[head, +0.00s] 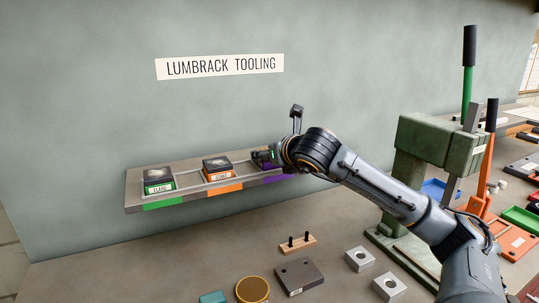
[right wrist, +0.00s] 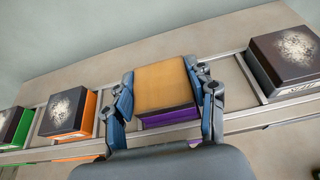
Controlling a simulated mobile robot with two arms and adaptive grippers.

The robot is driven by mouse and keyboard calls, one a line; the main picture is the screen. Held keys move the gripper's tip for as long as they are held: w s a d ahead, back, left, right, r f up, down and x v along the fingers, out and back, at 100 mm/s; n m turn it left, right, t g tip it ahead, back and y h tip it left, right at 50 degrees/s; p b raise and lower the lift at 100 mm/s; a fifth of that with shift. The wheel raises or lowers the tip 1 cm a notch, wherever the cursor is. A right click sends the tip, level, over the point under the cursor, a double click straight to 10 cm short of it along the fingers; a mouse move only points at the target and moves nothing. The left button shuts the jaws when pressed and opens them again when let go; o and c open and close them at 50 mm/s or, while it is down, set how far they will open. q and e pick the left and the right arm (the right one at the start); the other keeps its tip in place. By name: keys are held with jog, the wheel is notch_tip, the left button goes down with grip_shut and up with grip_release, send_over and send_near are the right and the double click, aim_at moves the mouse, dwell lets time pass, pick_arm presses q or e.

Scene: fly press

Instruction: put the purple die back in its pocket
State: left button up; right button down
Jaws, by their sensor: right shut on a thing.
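The purple die (right wrist: 166,85), a block with a tan top and a purple lower band, is between the fingers of my right gripper (right wrist: 167,108), which is shut on it. In the head view my right gripper (head: 268,157) is at the right part of the wall rack (head: 135,192), by the purple label (head: 278,179), and mostly hides the die. In the wrist view the die overlaps the rack's rails (right wrist: 245,118); I cannot tell whether it is seated or just above. My left gripper is not in view.
A green die (head: 158,179) and an orange die (head: 217,168) sit on the rack to the left. Another dark-topped die (right wrist: 285,62) is right of the gripper. A green press (head: 420,160) stands at the right; loose blocks lie on the bench below.

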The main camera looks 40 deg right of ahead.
jog(key=shift+r, duration=0.2)
jog(key=shift+c, duration=1.8)
grip_release()
jog(key=shift+s, duration=0.1)
jog(key=shift+f, duration=0.25)
jog(key=v, duration=1.2)
jog(key=shift+r, duration=0.1)
